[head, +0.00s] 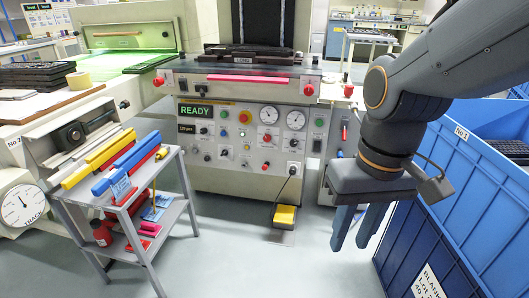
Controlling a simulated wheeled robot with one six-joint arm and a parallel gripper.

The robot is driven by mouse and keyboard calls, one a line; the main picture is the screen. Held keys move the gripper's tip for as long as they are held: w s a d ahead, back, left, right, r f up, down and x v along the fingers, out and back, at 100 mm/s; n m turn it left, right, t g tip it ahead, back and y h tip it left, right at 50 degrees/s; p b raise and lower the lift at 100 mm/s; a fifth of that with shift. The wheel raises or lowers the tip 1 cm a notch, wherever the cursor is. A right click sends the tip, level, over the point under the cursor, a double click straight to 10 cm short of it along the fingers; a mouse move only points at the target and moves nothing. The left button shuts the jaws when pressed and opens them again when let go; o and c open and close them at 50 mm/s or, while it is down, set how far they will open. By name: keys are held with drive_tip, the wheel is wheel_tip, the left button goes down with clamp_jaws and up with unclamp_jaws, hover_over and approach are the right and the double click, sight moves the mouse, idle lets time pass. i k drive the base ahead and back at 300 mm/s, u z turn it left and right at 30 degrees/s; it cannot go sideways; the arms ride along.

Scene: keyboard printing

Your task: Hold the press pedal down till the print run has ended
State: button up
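The press pedal (284,216) is a yellow pad in a dark housing on the floor, in front of the press (240,150). A black cable runs from it up to the press panel. Nothing visible touches the pedal.
Blue bins (460,205) stand close to my arm at the right. The floor (270,270) around the pedal's front is clear.

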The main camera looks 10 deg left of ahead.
sight(284, 213)
drive_tip(key=u, duration=0.45)
drive_tip(key=i, duration=0.4)
drive_tip(key=u, duration=0.55)
drive_tip(key=i, duration=1.65)
drive_tip(key=z, duration=0.2)
drive_tip(key=k, duration=0.5)
drive_tip(key=z, duration=0.1)
drive_tip(key=i, duration=0.35)
drive_tip(key=z, duration=0.85)
